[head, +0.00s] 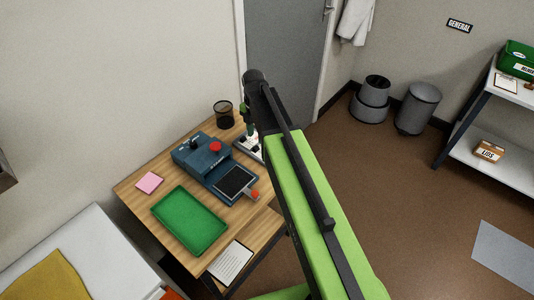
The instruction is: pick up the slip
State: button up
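A small pink slip (150,182) lies flat on the wooden desk (135,203), near its left edge by the wall. It is in full view and nothing covers it. A white sheet with lines of print (230,263) lies at the desk's front edge. My arm reaches up from the lower right across the desk's right side. I cannot make out my gripper's fingers in this view. Nothing of mine is near the pink slip.
A green tray (190,221) lies right of and in front of the slip. A blue device (203,158) with a red knob and dark pad stands beside it. A black mesh cup (223,114) and a partly hidden white rack (245,148) are farther back. A white surface is at left.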

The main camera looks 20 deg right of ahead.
aim_at(256, 147)
jog(key=f+b, duration=0.3)
jog(key=s+f+b, duration=0.1)
jog(key=f+b, duration=0.1)
jog(key=shift+a+f, duration=0.2)
jog(key=shift+a, duration=0.05)
jog(key=shift+r, duration=0.2)
grip_shut()
